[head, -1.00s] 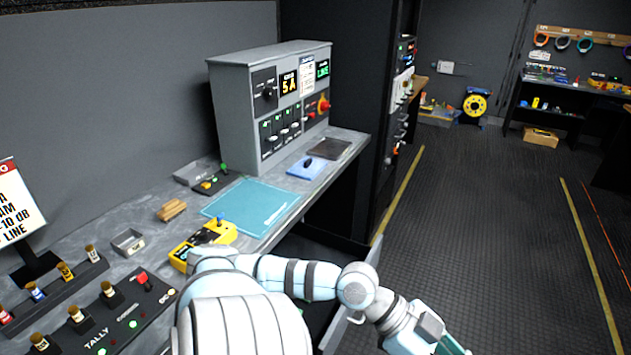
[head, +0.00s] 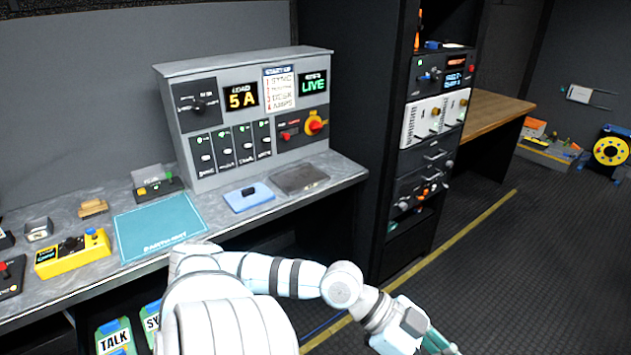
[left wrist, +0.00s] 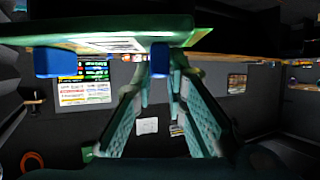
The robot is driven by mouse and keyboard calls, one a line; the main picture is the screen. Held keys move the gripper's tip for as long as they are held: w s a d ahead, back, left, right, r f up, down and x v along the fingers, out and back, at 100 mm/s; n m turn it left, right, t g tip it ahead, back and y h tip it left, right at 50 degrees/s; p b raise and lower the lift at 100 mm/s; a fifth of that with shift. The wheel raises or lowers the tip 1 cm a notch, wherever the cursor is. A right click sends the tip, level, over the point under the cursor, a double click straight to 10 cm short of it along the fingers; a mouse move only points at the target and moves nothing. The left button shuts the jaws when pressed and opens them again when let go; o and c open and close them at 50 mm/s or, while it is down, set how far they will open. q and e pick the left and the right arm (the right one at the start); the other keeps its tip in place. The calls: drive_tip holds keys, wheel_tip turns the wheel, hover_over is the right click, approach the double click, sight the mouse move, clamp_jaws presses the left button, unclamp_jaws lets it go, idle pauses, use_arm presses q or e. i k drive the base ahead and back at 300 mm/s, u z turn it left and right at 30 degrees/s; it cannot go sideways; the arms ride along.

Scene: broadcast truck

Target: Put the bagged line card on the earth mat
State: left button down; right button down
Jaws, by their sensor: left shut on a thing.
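The earth mat (head: 160,228) is a flat teal sheet on the bench, with nothing lying on it. A dark grey, bag-like flat thing (head: 300,179) lies farther right on the bench; I cannot read what is in it. My left gripper (left wrist: 162,80) is shut on a green card (left wrist: 105,36) with a white label and blue tabs, at the top of the left wrist view. No bag is clear around it. In the head view my left gripper (head: 438,341) is low at right, over the floor and away from the bench, partly cut off. My right gripper is out of view.
A blue pad (head: 249,197) with a small black thing lies beside the mat. A yellow tester (head: 72,255) stands left of the mat. The grey control console (head: 250,115) stands behind. Green TALK and SYNC cards (head: 117,338) sit below the bench edge. A dark equipment rack (head: 425,160) stands right.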

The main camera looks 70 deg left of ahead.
sight(158, 223)
drive_tip(key=u, duration=0.85)
drive_tip(key=i, duration=1.7)
drive_tip(key=u, duration=2.6)
drive_tip(key=i, duration=1.35)
drive_tip(key=u, duration=0.6)
